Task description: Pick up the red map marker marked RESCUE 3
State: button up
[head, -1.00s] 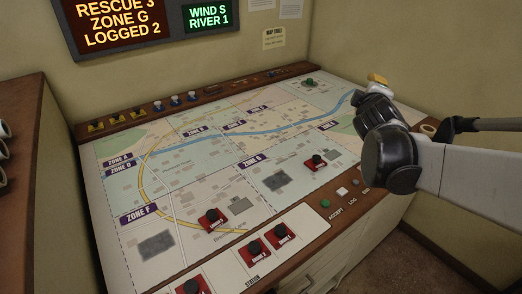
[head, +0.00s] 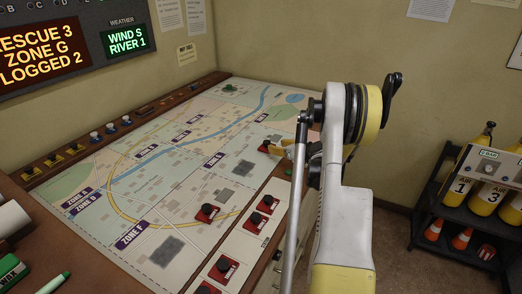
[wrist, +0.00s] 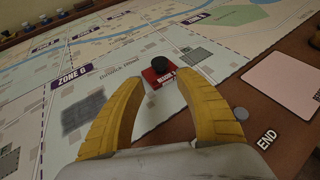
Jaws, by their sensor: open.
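A red map marker (wrist: 158,77) with a black round knob lies in the wrist view just beyond my yellow fingertips, its label partly legible as RESCUE with an unclear number. My gripper (wrist: 161,84) is open, with one finger on each side of the marker's near edge. I cannot tell whether they touch it. In the head view the same marker (head: 265,147) sits on the map's right side, with my yellow gripper fingers (head: 280,151) close to its right. My arm hides part of the gripper there.
Several other red markers, such as one on the map (head: 207,213) and one on the front strip (head: 256,222), stand nearer the head camera. The map (head: 150,205) lies flat around the marker. A grey disc (wrist: 241,114) and an END label lie on the wooden edge to the right.

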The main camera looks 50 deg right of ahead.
aim_at(268, 143)
jog(key=b+x, duration=0.3)
jog(key=x, duration=0.6)
jog(key=shift+w+d+r, duration=0.1)
jog(key=shift+w+r, duration=0.05)
jog(key=shift+r, duration=0.1)
grip_shut()
